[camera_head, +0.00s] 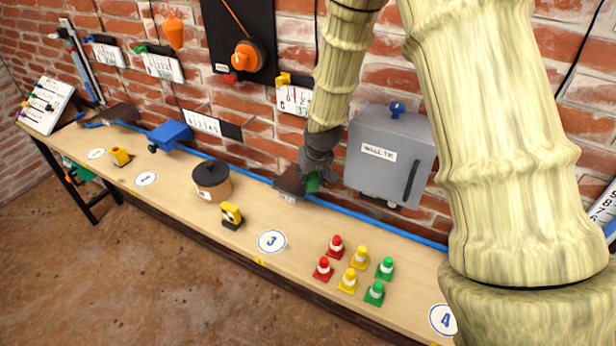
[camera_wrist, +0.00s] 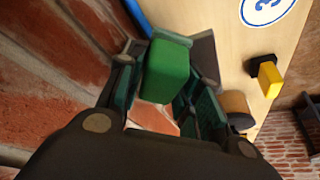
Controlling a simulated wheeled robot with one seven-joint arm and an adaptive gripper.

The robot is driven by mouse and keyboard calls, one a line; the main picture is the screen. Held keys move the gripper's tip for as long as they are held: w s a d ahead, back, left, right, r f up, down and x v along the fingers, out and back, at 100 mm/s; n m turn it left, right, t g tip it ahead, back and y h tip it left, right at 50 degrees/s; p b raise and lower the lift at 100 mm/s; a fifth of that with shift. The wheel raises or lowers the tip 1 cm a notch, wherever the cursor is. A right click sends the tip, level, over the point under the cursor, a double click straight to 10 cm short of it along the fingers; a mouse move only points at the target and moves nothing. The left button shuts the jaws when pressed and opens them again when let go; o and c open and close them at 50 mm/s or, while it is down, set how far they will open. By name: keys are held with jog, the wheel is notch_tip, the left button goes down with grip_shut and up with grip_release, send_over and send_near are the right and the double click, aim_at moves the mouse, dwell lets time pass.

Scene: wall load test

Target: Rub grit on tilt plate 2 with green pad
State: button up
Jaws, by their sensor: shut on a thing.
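My gripper (camera_head: 316,170) is shut on the green pad (camera_head: 313,183), near the wall behind station 3. In the wrist view the green pad (camera_wrist: 166,70) sits between the two fingers of my gripper (camera_wrist: 162,98). A dark tilted plate (camera_head: 287,181) with a small pale label stands on the bench just left of the pad; the label is too small to read. The plate also shows grey behind the pad in the wrist view (camera_wrist: 205,58). I cannot tell whether pad and plate touch. No grit can be made out. Another dark tilted plate (camera_head: 121,112) lies far left.
A grey wall box (camera_head: 390,155) hangs right of my gripper. A blue rail (camera_head: 375,226) runs along the bench's back. Several coloured cones (camera_head: 349,281), a round dark-lidded pot (camera_head: 211,182) and a yellow-black gauge (camera_head: 231,215) stand on the bench.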

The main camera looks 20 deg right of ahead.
jog(key=shift+w+f, duration=0.1)
jog(key=shift+w+a+p, duration=0.15)
jog(key=shift+w+a, duration=0.85)
jog(key=shift+w, duration=0.25)
jog(key=shift+w+a+p, duration=0.15)
jog(key=shift+w+a, duration=0.8)
jog(key=shift+w, duration=0.25)
jog(key=shift+w+a, duration=0.1)
jog(key=shift+w, duration=0.05)
jog(key=shift+w, duration=0.1)
jog(key=shift+w+a, duration=0.95)
jog(key=shift+w, duration=0.15)
jog(key=shift+w+d, duration=0.4)
jog(key=shift+d, duration=0.05)
jog(key=shift+s+d+p, duration=0.2)
jog(key=shift+s+d, duration=0.6)
jog(key=shift+s, duration=0.25)
jog(key=shift+s+d+p, duration=0.15)
jog(key=shift+s+d, duration=0.65)
jog(key=shift+s, duration=0.2)
jog(key=shift+s+d+r+p, duration=0.1)
jog(key=shift+s+d+p, duration=0.1)
jog(key=shift+s+d, duration=0.65)
jog(key=shift+s+d+r+p, duration=0.1)
jog(key=shift+s+d+p, duration=0.1)
jog(key=shift+s+d, duration=0.65)
jog(key=shift+s+a, duration=0.2)
